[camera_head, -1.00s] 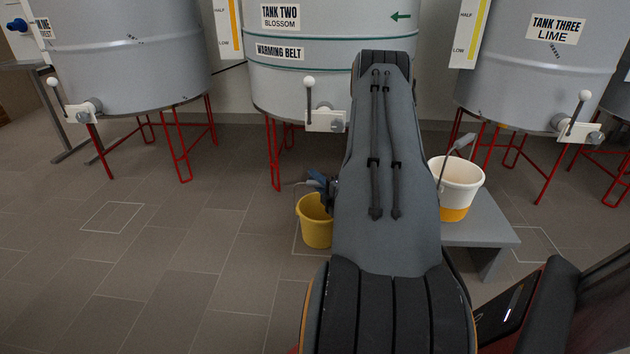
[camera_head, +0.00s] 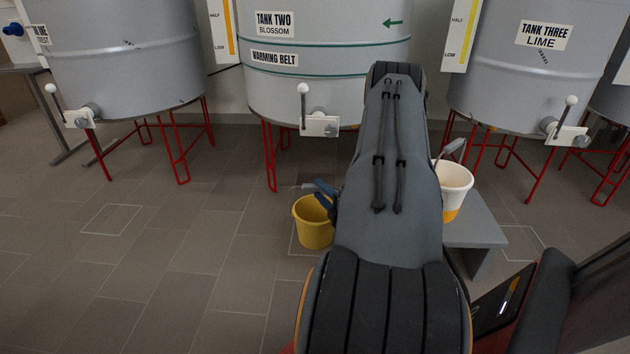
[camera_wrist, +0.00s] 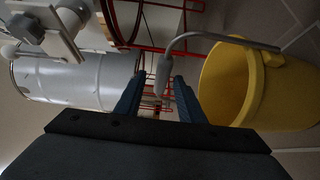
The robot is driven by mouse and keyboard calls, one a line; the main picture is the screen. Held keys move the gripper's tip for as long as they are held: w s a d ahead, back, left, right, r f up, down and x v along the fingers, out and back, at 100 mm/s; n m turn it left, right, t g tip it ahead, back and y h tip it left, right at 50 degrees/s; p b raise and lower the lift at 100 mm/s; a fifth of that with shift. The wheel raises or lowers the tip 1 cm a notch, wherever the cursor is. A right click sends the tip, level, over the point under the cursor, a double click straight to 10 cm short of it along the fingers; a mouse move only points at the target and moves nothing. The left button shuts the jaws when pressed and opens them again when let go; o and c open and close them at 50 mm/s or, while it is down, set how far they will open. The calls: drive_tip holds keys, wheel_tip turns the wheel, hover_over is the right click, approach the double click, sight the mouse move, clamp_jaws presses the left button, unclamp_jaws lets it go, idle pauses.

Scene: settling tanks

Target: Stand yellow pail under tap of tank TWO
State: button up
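The yellow pail (camera_head: 313,234) stands upright on the floor, lower in the picture than the tap (camera_head: 320,125) of tank TWO (camera_head: 330,85). My arm hides part of the pail's right side. In the wrist view the pail (camera_wrist: 285,95) is at the right, with its mouth visible and its wire handle out to the left. My gripper (camera_wrist: 158,95) is open, and the grey handle grip (camera_wrist: 163,75) shows between its blue fingers, with gaps to both. In the head view my gripper (camera_head: 325,190) is at the pail's rim, partly hidden by my arm.
A white-and-orange pail (camera_head: 455,185) stands on a low grey bench (camera_head: 475,228) at the right. Tank THREE (camera_head: 530,80) and another tank (camera_head: 125,60) flank tank TWO on red legs. The floor at the left is clear, with an outlined square (camera_head: 110,219).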

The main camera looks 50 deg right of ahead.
drive_tip(key=p+v, duration=0.2)
drive_tip(key=v, duration=0.3)
drive_tip(key=shift+w, duration=0.1)
